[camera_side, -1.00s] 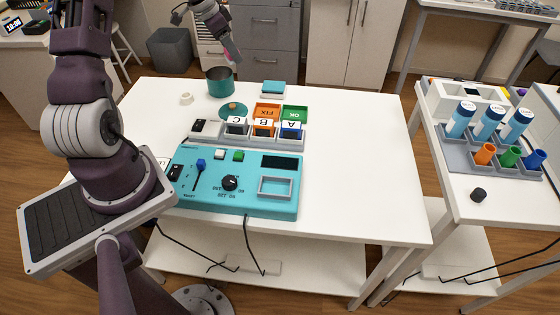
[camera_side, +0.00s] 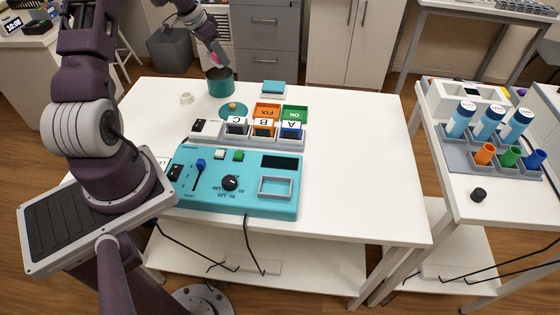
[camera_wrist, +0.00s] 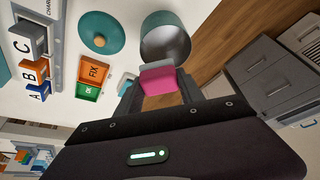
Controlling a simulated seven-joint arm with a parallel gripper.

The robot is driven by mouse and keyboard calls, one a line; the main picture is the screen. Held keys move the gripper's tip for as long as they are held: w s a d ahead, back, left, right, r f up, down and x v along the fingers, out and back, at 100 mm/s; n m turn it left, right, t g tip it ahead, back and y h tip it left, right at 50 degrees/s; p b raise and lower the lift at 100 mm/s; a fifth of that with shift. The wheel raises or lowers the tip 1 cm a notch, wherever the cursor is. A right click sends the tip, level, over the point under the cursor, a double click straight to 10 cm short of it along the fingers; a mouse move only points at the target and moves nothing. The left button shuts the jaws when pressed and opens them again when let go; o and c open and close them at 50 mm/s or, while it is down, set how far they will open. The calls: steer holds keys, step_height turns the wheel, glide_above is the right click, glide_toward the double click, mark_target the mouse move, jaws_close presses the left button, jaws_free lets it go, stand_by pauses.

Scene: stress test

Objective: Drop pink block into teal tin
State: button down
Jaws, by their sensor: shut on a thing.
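My gripper (camera_side: 215,62) is shut on the pink block (camera_wrist: 160,83), which also shows as a small pink patch in the side view (camera_side: 215,59). The open teal tin (camera_side: 221,88) stands at the back left of the white table. In the side view the block is just above the tin's rim. In the wrist view the tin (camera_wrist: 165,36) lies beyond the block, its opening facing the camera, and the block overlaps its near edge in the picture. I cannot tell whether the block is fully over the opening.
A teal lid (camera_side: 233,109) with an orange knob lies in front of the tin. Orange FIX (camera_side: 267,112) and green OK (camera_side: 294,114) trays, lettered A, B, C blocks and a teal control box (camera_side: 215,195) stand nearby. The table's right side is clear.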

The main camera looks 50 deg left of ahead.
steer(key=c, duration=0.7)
jaws_free()
steer(key=shift+o, duration=0.2)
steer(key=v, duration=0.7)
steer(key=d+r, duration=0.7)
steer(key=d, duration=0.4)
steer(key=d+r, duration=0.7)
steer(key=d, duration=0.5)
steer(key=s+d+r, duration=0.3)
steer(key=s+d, duration=0.6)
steer(key=d, duration=0.3)
steer(key=s+d+f+t, duration=0.1)
steer(key=s+d, duration=0.3)
steer(key=s, duration=0.8)
steer(key=shift+s+d+f, duration=0.25)
steer(key=shift+d+f, duration=0.1)
steer(key=shift+f, duration=0.25)
